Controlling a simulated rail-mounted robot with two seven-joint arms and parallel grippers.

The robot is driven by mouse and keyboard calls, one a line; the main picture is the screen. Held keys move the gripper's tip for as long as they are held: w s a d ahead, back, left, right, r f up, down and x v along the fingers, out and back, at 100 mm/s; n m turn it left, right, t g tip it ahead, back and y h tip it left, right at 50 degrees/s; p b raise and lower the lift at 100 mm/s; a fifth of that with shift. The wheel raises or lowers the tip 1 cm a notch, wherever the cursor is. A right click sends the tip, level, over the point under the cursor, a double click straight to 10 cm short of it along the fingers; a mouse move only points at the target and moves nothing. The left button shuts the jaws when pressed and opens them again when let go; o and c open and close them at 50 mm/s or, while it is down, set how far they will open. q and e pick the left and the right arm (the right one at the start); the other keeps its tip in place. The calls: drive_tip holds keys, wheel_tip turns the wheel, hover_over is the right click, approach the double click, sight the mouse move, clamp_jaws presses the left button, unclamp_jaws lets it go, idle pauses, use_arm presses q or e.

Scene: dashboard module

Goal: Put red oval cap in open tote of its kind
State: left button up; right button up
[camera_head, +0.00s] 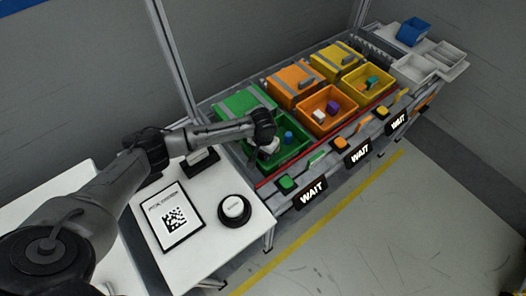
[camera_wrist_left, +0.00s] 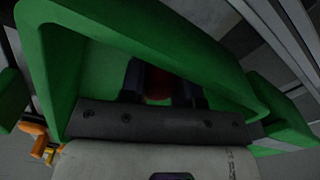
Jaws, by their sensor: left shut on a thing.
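My left gripper (camera_head: 270,147) reaches into the open green tote (camera_head: 294,158) at the near end of the row. In the left wrist view the gripper (camera_wrist_left: 160,88) points into the green tote (camera_wrist_left: 140,28), its dark fingers shut on the red oval cap (camera_wrist_left: 158,86). Only a small dark red part of the cap shows between the fingers; in the head view the cap is hidden by the gripper. I cannot tell whether the cap touches the tote floor. My right gripper is not in view.
A blue item (camera_head: 288,136) is in the green tote beside my gripper. An open orange tote (camera_head: 327,123) and an open yellow tote (camera_head: 374,94) hold small parts. Closed totes stand behind. A white table (camera_head: 200,258) with a round device (camera_head: 234,208) is in front.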

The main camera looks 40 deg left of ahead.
use_arm(q)
drive_tip(key=o, duration=0.9)
wheel_tip(320, 180, up, 12)
drive_tip(key=p, duration=0.2)
drive_tip(key=shift+p, duration=0.4)
drive_tip(key=shift+r, duration=0.1)
